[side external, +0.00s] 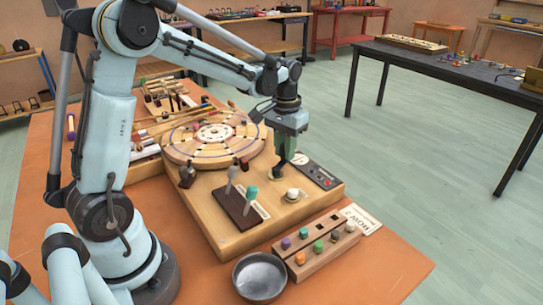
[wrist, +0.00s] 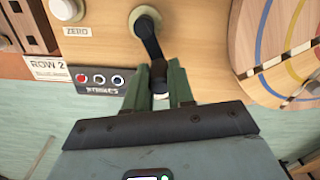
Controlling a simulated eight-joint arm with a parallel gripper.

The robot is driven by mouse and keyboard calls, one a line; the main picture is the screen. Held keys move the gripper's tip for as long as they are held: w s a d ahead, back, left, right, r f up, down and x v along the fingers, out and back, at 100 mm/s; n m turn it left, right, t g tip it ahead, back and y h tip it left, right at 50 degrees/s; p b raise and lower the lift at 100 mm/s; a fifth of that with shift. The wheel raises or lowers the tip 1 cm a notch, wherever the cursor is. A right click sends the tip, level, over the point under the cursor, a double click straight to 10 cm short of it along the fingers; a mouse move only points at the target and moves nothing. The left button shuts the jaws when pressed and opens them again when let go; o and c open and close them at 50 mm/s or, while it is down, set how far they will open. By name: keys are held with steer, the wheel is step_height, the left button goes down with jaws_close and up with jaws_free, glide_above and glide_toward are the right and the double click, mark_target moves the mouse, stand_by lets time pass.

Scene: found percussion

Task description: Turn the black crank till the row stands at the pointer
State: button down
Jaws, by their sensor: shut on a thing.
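The black crank (wrist: 147,38) sits on a pale round hub on the wooden base board (side external: 220,230). My gripper (wrist: 160,88) is shut on the crank's handle, which shows between its green fingers in the wrist view. In the side view my gripper (side external: 284,160) reaches down at the crank's place and hides most of it. A round wooden disc (side external: 180,152) with coloured rings and slats lies on the board, left of my gripper; its edge also shows in the wrist view (wrist: 245,40). I cannot tell which part is the pointer. A "ROW 2" card (wrist: 46,67) lies beside the board.
A white knob (side external: 292,194) marked "ZERO" and a button panel (side external: 318,176) are near the crank. A wooden rack (side external: 318,246) of coloured pegs and a metal bowl (side external: 260,276) stand in front. The table's front right is clear.

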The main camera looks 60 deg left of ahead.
mark_target(284, 144)
steer(key=shift+s+a+n, duration=0.1)
steer(key=shift+a+n, duration=0.05)
steer(key=shift+n, duration=0.25)
steer(key=c, duration=1)
jaws_free()
steer(key=shift+o, duration=0.2)
step_height(284, 144, up, 12)
steer(key=shift+r, duration=0.1)
